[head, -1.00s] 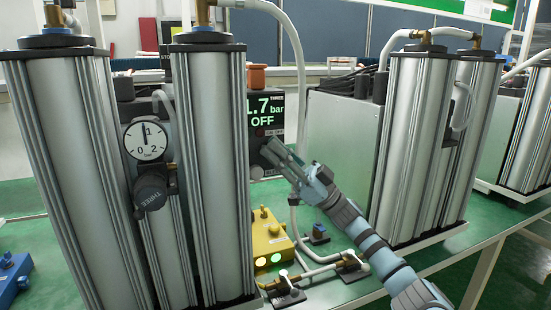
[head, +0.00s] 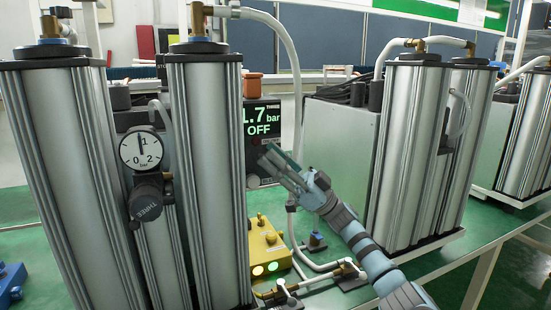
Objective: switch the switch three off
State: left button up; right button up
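A dark display panel (head: 261,122) marked THREE stands behind the front silver columns and reads 1.7 bar OFF in green. Its left edge is hidden by a column. Small buttons or knobs sit below the text. My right gripper (head: 268,160) is in front of the panel's lower part, its fingers pointing left and up; whether it touches the panel I cannot tell. Its fingers look close together, and nothing is clearly seen between them. A black knob marked THREE (head: 147,202) hangs under a round gauge (head: 141,149) between the columns. My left gripper is not in view.
Tall silver columns (head: 207,190) stand close at the left, and another pair (head: 408,150) at the right. A yellow box (head: 262,245) with lit lamps sits on the green table (head: 440,266) below the gripper. Hoses and brass valves (head: 346,268) lie near my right forearm.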

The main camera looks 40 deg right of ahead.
jog(key=shift+s+d+f, duration=0.15)
jog(key=shift+s+f, duration=0.05)
jog(key=shift+f, duration=0.2)
jog(key=v, duration=1.1)
jog(key=shift+s, duration=0.1)
